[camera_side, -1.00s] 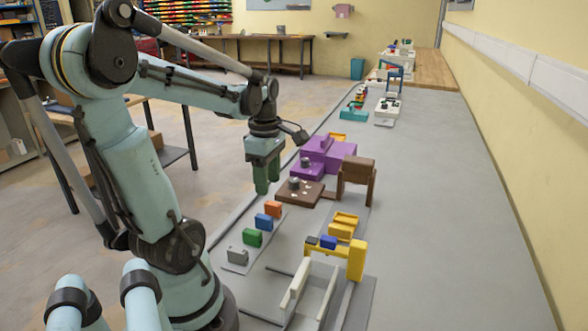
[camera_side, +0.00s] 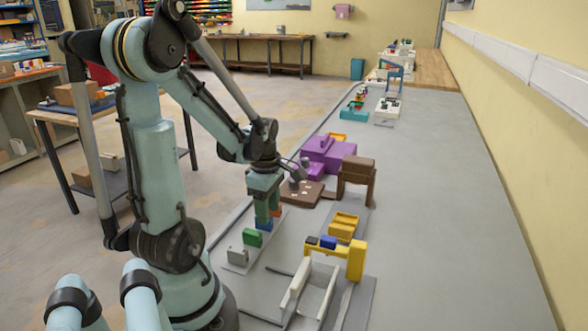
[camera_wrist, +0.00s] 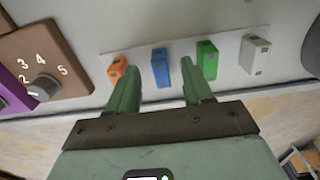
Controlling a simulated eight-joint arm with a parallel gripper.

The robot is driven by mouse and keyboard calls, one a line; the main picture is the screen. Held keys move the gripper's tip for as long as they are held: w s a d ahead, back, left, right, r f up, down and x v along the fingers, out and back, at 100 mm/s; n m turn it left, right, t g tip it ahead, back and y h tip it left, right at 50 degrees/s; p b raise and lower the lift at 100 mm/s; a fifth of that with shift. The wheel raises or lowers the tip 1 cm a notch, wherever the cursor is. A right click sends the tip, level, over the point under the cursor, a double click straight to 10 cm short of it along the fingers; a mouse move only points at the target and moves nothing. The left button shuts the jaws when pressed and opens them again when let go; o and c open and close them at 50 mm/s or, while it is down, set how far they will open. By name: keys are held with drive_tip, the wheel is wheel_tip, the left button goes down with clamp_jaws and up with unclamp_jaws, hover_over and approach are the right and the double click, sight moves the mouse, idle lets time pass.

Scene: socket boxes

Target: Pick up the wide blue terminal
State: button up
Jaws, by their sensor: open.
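The blue terminal (camera_side: 264,226) stands in a row on a light strip, between an orange terminal (camera_side: 277,212) and a green terminal (camera_side: 252,238). My gripper (camera_side: 268,212) is open and points down close over the row, its fingers partly covering the blue and orange terminals. In the wrist view the blue terminal (camera_wrist: 160,68) shows between and just beyond the fingertips of my empty gripper (camera_wrist: 160,78). The orange terminal (camera_wrist: 117,70) is beside the left fingertip, and the green terminal (camera_wrist: 207,60) is near the right one.
A grey terminal (camera_side: 238,255) ends the row. A brown numbered box with a knob (camera_wrist: 45,60) stands left in the wrist view.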

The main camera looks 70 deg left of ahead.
drive_tip(key=shift+a+f, duration=0.1)
drive_tip(key=shift+f, duration=1.8)
clamp_jaws()
